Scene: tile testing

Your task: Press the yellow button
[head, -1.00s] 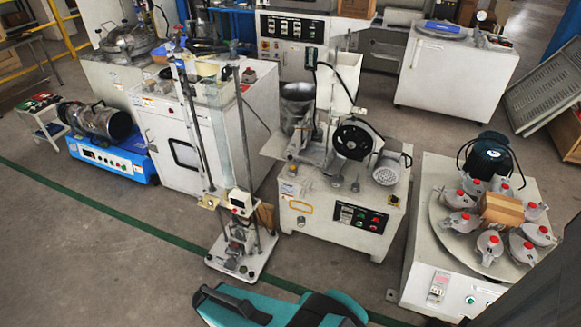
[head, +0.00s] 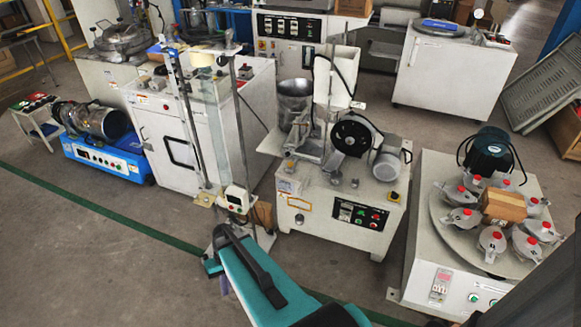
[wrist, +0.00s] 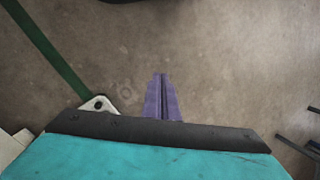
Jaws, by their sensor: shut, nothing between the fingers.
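I cannot single out a yellow button with certainty. Small controls show on the front of the blue machine (head: 108,161) at the left, on the central machine's black panel (head: 360,215) and on the back cabinet's panel (head: 290,35). They are too small to tell which is yellow. In the wrist view, my gripper (wrist: 162,98) has two purple fingers pressed together, with nothing between them, over bare floor.
A thin stand with a small white box (head: 236,199) is just beyond my arm. A turntable machine (head: 420,232) with several red-capped flasks stands at the right. A white cabinet (head: 175,140) stands at left centre. The floor (head: 75,260) at lower left is clear, crossed by a green line (head: 130,222).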

